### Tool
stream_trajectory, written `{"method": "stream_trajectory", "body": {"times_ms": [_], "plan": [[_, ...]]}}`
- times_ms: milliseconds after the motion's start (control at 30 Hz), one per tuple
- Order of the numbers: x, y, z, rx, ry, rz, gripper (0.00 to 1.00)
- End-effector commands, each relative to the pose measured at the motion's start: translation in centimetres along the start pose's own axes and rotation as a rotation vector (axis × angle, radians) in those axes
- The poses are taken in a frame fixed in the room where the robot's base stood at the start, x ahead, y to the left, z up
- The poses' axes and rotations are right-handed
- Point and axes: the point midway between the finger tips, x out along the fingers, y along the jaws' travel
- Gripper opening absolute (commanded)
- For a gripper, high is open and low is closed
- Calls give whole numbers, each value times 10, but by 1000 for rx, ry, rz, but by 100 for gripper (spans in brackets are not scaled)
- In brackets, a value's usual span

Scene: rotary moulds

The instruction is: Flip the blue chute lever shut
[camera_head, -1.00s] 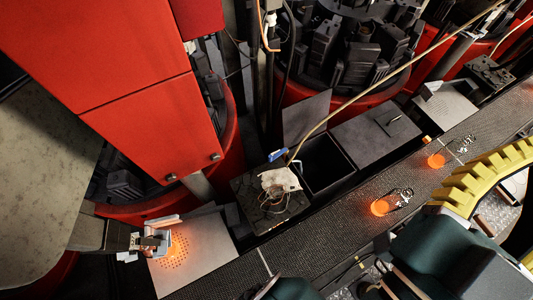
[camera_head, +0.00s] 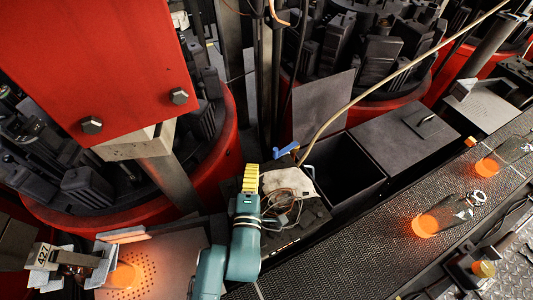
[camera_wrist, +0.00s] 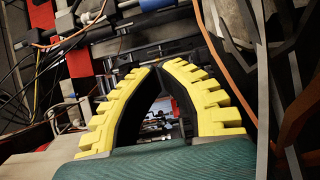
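The blue chute lever (camera_head: 287,150) shows in the head view as a small blue handle at the back left corner of an open dark bin. My gripper (camera_head: 252,168), with yellow ribbed fingers, is left of the lever and a little nearer the camera, with a visible gap between them in the picture. In the wrist view the two fingers (camera_wrist: 157,66) come together at their tips, with nothing seen between the tips. A blue piece (camera_wrist: 155,4) lies at the top edge of that view; I cannot tell whether it is the lever.
The open bin (camera_head: 375,190) is right of the lever, with a dark plate (camera_head: 322,106) upright behind it. A whitish lump (camera_head: 293,178) and loose wires lie beside my gripper. A mesh conveyor (camera_head: 360,248) carries glowing orange glass (camera_head: 432,223). A pale hose (camera_head: 375,90) crosses above the bin.

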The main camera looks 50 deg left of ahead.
Motion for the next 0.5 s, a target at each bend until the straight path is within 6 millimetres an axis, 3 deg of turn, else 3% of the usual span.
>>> {"method": "stream_trajectory", "body": {"times_ms": [267, 500], "plan": [[10, 1, 1, 2, -1, -1, 0], [57, 3, 1, 2, -1, 0, 0]]}}
